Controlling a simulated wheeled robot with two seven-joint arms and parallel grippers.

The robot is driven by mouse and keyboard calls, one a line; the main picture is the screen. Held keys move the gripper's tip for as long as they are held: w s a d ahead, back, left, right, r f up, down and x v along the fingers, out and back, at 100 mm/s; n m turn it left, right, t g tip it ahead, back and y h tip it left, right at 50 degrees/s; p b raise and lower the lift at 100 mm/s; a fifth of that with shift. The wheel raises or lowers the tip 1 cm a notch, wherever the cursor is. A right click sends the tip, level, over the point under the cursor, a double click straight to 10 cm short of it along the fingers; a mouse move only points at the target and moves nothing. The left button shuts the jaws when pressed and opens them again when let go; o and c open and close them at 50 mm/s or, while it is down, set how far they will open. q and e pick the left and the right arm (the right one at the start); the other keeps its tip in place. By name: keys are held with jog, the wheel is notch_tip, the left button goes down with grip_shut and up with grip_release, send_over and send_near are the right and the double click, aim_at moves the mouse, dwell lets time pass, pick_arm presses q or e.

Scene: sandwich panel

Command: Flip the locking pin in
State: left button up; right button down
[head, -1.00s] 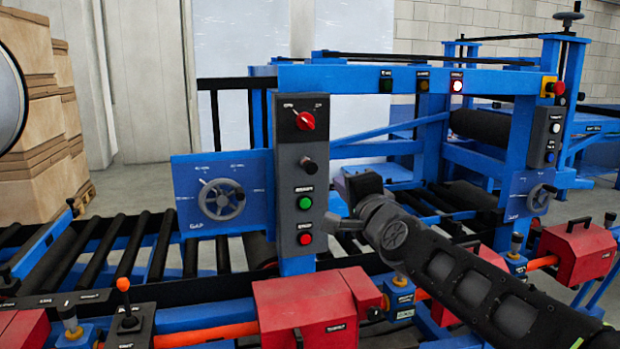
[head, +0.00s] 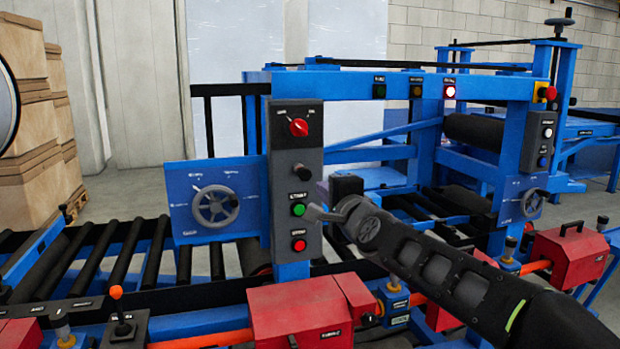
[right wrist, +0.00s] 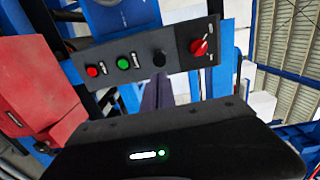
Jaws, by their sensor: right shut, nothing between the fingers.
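The dark grey control panel (head: 283,145) carries a black protruding knob (head: 302,172), which may be the locking pin; no label makes this certain. The knob also shows in the right wrist view (right wrist: 159,58). Above it is a red rotary switch (head: 299,127); below it are a green button (head: 298,209) and a red button (head: 299,245). My right gripper (head: 318,213) is shut and empty, just right of the panel at about green-button height. In the right wrist view its dark fingers (right wrist: 157,95) point towards the knob, seemingly apart from it. My left gripper is not seen.
A blue plate with a grey handwheel (head: 215,206) is left of the panel. Red boxes (head: 300,315) and an orange bar (head: 200,338) run along the front. Blue-based posts with knobs (head: 393,300) stand between them. Black rollers (head: 125,250) lie behind at left.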

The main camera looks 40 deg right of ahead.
aim_at(306, 173)
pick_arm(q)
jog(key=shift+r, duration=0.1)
pick_arm(e)
jog(key=x, duration=1)
jog(key=shift+s, duration=0.1)
jog(key=shift+f, duration=0.1)
jog(key=shift+w+d, duration=0.1)
jog(key=shift+w, duration=0.25)
jog(key=shift+x, duration=1.1)
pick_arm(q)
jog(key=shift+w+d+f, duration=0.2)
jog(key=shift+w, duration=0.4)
pick_arm(e)
jog(key=shift+s+r, duration=0.1)
jog(key=shift+r, duration=0.15)
